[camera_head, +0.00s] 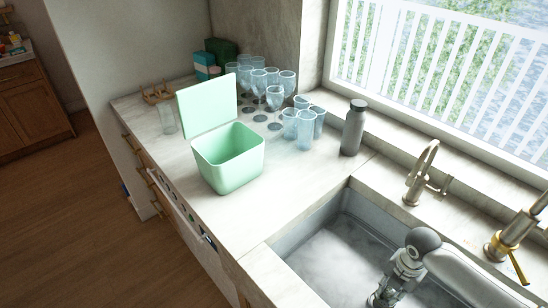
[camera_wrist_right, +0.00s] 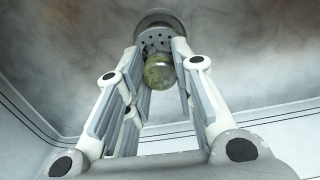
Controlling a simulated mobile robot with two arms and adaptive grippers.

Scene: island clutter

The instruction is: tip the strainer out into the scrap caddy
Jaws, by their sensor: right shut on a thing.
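The scrap caddy (camera_head: 228,172) is a mint-green bin standing on the counter left of the sink. Its lid (camera_head: 208,104) is up and its inside looks empty. My right gripper (camera_head: 383,298) is low in the sink, at the bottom of the head view. In the right wrist view my right gripper (camera_wrist_right: 157,50) is shut on the strainer (camera_wrist_right: 154,39), a grey metal piece with dark holes. A round, mottled green piece (camera_wrist_right: 158,73) shows at the strainer, between the fingers. The strainer is hidden in the head view. My left gripper is out of view.
The grey sink (camera_head: 335,250) has a raised rim beside the counter. Several glasses (camera_head: 275,95) stand behind the caddy. A grey bottle (camera_head: 354,128) stands by the window ledge, and a faucet (camera_head: 421,172) rises behind the sink. The counter between caddy and sink is clear.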

